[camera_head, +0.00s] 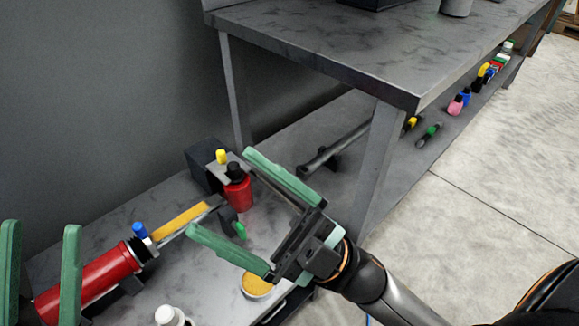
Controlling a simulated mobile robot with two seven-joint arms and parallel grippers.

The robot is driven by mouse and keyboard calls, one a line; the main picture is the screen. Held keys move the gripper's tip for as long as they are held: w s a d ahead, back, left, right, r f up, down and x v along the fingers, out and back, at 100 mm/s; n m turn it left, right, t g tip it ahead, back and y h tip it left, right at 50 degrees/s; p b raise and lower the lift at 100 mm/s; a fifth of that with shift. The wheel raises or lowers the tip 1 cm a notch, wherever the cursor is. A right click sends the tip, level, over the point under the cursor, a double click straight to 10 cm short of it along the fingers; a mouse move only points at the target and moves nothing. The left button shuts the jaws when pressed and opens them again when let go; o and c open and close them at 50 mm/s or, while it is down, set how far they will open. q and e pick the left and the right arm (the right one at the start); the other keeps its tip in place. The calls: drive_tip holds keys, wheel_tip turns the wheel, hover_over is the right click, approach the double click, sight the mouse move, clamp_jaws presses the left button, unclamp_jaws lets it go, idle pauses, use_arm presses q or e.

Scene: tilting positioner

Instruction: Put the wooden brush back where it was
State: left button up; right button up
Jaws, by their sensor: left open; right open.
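A long tan-yellow piece (180,221) lies slanted on the low grey bench at the lower left. It looks like the wooden brush, but its bristles cannot be made out. The cylinder is not visibly gripped.
A dark box (203,165), a blue-capped item (141,231), a round tin with tan contents (257,285) and a white-capped bottle (170,316) crowd the bench. A tall grey table (330,60) stands behind. Several small tools lie on its lower shelf.

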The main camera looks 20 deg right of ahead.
drive_tip(key=w+d+m+t+h, duration=0.1)
drive_tip(key=d+m+t+h, duration=0.5)
drive_tip(key=m+t+h, duration=0.2)
drive_tip(key=shift+w+r+m+t+h, duration=0.3)
drive_tip(key=shift+m+t+h, duration=0.15)
drive_tip(key=shift+m, duration=0.55)
